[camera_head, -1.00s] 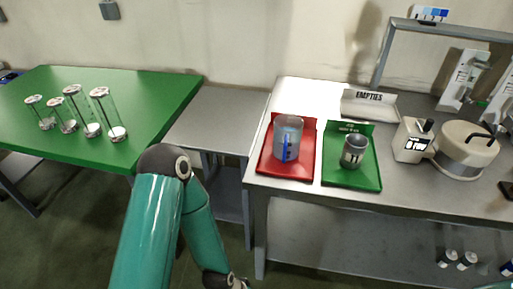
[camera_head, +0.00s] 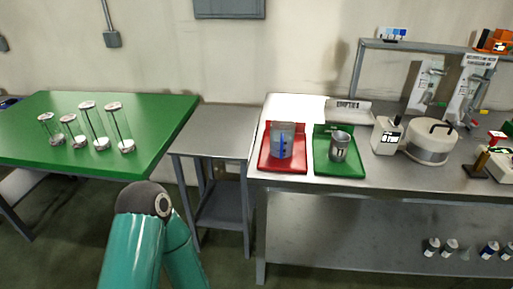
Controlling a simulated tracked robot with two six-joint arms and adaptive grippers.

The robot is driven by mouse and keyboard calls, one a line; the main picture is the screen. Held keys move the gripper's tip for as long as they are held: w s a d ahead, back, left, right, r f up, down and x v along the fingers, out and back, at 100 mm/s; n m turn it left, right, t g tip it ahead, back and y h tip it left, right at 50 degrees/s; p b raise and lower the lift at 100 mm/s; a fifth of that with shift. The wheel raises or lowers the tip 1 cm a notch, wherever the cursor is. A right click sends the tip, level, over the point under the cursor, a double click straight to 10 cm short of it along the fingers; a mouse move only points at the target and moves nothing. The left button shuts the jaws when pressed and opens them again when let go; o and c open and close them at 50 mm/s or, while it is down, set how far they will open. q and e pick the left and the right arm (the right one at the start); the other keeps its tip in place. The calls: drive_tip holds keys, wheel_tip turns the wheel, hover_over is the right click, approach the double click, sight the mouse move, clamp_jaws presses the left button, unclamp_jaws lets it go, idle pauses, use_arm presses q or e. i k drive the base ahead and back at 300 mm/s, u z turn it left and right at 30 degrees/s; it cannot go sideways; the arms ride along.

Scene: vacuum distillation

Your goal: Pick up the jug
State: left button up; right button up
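A clear grey jug with a blue mark on its side (camera_head: 273,143) stands upright on a red tray (camera_head: 268,166). A smaller grey metal cup (camera_head: 339,146) stands on the green tray (camera_head: 323,168) to its right. My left arm comes in at the bottom left, well short of the jug, and its gripper is out of the frame below. My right gripper is not in view. Nothing is touching the jug.
A green table (camera_head: 152,113) at left holds several glass cylinders (camera_head: 97,143). A low grey table (camera_head: 217,116) fills the gap. On the steel bench, a white tray labelled EMPTIES (camera_head: 362,118), a white device (camera_head: 386,135) and a round pot (camera_head: 430,148) stand behind and right of the trays.

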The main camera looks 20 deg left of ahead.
sight(282, 142)
drive_tip(key=z, duration=0.15)
drive_tip(key=i, duration=0.85)
drive_tip(key=u, duration=0.2)
drive_tip(key=k, duration=0.7)
drive_tip(key=z, duration=0.25)
drive_tip(key=i, duration=0.6)
drive_tip(key=u, duration=0.05)
